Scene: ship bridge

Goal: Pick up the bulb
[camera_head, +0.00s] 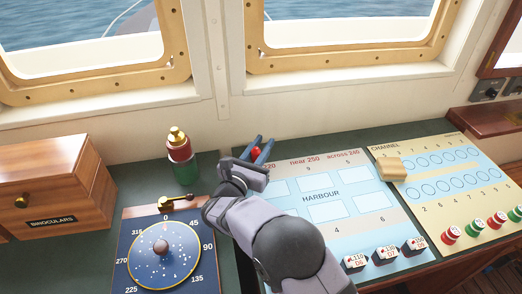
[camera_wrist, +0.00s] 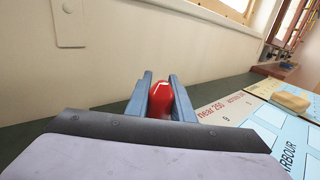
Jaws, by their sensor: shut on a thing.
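The bulb (camera_wrist: 161,99) is red and rounded. It sits between the two blue fingers of my gripper (camera_wrist: 161,90) in the wrist view, and the fingers are shut on it. In the head view the red bulb (camera_head: 257,153) shows as a small patch between the fingertips of my gripper (camera_head: 260,150), near the top left corner of the harbour board. The lower part of the bulb is hidden by the gripper. I cannot tell how far it is above the counter.
A red and green lamp (camera_head: 182,160), a blue dial (camera_head: 140,250) and a wooden binoculars box (camera_head: 55,185) stand left. A wall rises behind.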

